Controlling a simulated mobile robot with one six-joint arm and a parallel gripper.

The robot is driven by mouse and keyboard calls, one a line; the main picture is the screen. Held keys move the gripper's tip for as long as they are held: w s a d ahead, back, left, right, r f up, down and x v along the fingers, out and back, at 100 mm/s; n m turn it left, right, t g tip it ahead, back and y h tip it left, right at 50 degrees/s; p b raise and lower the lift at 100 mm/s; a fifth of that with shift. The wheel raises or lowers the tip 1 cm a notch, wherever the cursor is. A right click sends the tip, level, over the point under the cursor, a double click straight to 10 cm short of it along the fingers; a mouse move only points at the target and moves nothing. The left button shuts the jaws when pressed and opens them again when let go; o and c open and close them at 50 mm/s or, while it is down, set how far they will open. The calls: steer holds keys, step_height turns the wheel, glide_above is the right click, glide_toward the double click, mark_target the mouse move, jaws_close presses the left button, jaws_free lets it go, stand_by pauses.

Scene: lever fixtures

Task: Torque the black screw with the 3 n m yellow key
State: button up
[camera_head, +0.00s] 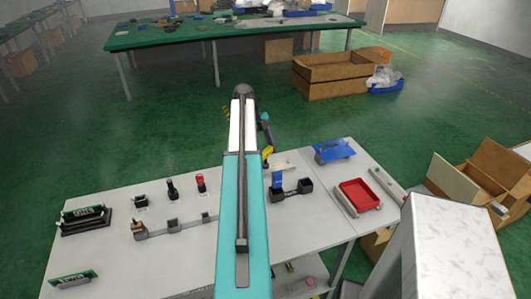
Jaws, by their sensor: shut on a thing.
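My arm runs up the middle of the camera view and bends down at its far end, hiding most of my gripper (266,146). Just below its dark wrist, a yellow piece, the yellow key (267,153), shows beside the right edge of the arm. My gripper is shut on it, above the far part of the grey table. Fingertips and the key's tip are too small or hidden to make out. A blue tool (277,180) stands upright in a dark holder (291,192) just right of the arm. I cannot pick out the black screw.
On the grey table (190,245), a blue fixture (333,150) and a red tray (358,194) stand at the right. Black and red-topped pieces (201,184) and green-board stands (84,218) are at the left. A white block (440,245) rises at the lower right.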

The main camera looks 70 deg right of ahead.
steer(key=shift+m, duration=0.4)
steer(key=shift+r, duration=0.15)
steer(key=shift+r+p, duration=0.35)
steer(key=shift+r, duration=0.35)
steer(key=n+h, duration=0.1)
steer(key=n, duration=0.1)
steer(key=n+h, duration=0.1)
steer(key=n, duration=0.2)
steer(key=shift+a+n, duration=0.1)
steer(key=shift+n, duration=0.2)
steer(key=n+h, duration=0.1)
steer(key=n, duration=0.4)
steer(key=shift+t+h, duration=0.3)
steer(key=shift+h, duration=0.1)
steer(key=n+t, duration=0.1)
steer(key=n, duration=0.2)
steer(key=n+t+h, duration=0.1)
steer(key=n, duration=0.2)
steer(key=shift+s, duration=0.1)
steer(key=shift+n+t+h, duration=0.2)
steer(key=shift+n+t, duration=0.4)
steer(key=shift+n, duration=1)
steer(key=shift+n+t+h, duration=0.2)
steer(key=shift+n+t, duration=0.4)
steer(key=shift+n, duration=1)
